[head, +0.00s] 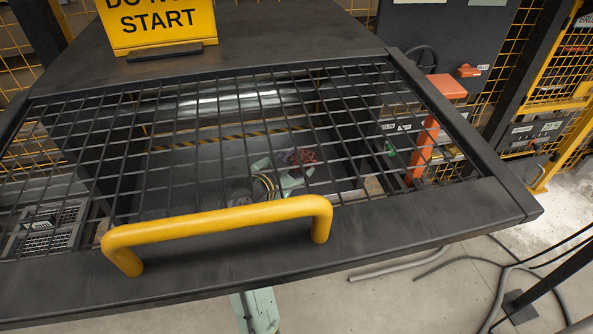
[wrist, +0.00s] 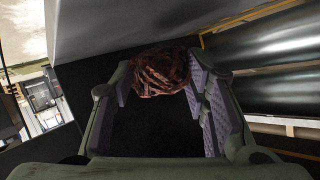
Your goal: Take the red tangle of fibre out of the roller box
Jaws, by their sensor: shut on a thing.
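The red tangle of fibre (wrist: 160,73) is a rounded, dark red-brown clump in the wrist view. It sits between the purple-padded fingers of my gripper (wrist: 160,82), which are shut on it. In the head view the red tangle (head: 302,156) shows small through the black mesh, beside my pale green gripper (head: 285,178). The gripper is below the mesh cover in that view, and its fingers are partly hidden by the bars. The roller box lies under the mesh; a shiny roller (head: 235,103) shows at its back, and dark rollers (wrist: 265,85) show at right in the wrist view.
The mesh cover (head: 505,200) has a yellow handle (head: 220,225) at its front and spans the space above my gripper. A yellow "DO NOT START" sign (head: 158,22) stands behind it. An orange post (head: 423,145) stands at right. Hoses (head: 470,262) lie on the floor.

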